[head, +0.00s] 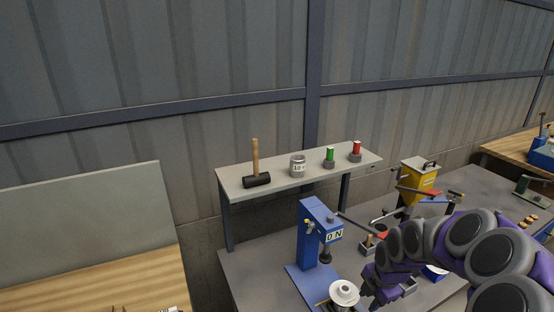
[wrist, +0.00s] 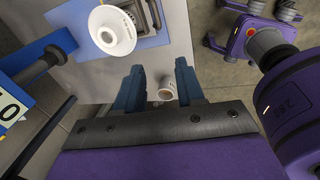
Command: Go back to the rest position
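My gripper (wrist: 160,74) is open in the wrist view, its two blue fingers apart with nothing gripped. A small white cup-like piece (wrist: 167,93) shows in the gap between the fingers, apart from both. A white insulator disc (wrist: 112,30) lies up and left of the fingers, over a blue base plate (wrist: 88,42). In the head view my purple arm reaches in from the lower right and my gripper (head: 368,288) is beside the white insulator (head: 343,293). The fingertips are hard to make out there.
A blue press (head: 312,240) stands left of my gripper on the grey workbench (head: 245,280). A raised shelf (head: 270,188) behind holds a mallet (head: 256,175), a can (head: 298,167) and green (head: 330,155) and red (head: 356,150) pieces. A yellow box (head: 418,182) stands behind my arm.

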